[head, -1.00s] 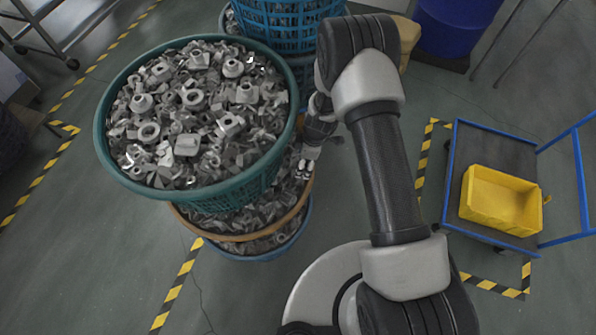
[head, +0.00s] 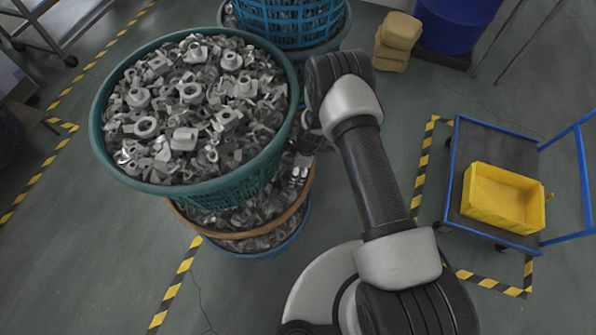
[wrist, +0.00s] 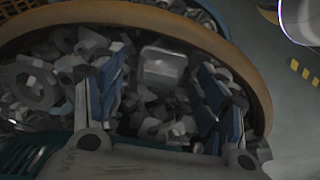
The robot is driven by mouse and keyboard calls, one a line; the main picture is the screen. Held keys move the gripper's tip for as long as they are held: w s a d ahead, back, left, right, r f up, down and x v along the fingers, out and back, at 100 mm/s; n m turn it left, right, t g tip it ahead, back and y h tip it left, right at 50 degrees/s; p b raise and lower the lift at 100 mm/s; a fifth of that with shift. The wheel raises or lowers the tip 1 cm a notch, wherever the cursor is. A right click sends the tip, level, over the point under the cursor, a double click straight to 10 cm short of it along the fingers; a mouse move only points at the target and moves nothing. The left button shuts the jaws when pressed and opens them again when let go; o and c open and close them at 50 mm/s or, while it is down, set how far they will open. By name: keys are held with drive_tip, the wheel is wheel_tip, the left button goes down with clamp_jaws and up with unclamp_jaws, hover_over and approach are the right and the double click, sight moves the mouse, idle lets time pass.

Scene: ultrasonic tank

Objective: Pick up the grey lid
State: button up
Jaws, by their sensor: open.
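No piece is clearly recognisable as a grey lid. In the wrist view, a pale grey, smooth, block-like piece (wrist: 162,68) lies among the metal parts, between and beyond the fingertips of my gripper (wrist: 163,88). My gripper is open, with its blue-padded fingers apart and nothing seen clamped between them. It points into the lower orange-rimmed basket (wrist: 120,14) of metal parts. In the head view my gripper (head: 301,168) is at the right side of that basket, partly hidden by the arm. Whether a finger touches any part cannot be told.
A green basket (head: 262,172) full of metal parts overhangs the lower basket on the left. Blue baskets (head: 290,25) stand behind. A blue-framed cart (head: 480,140) with a yellow bin (head: 500,200) stands at right. The floor between is clear.

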drive_tip(key=shift+c, duration=0.5)
drive_tip(key=c, duration=1)
drive_tip(key=shift+c, duration=0.2)
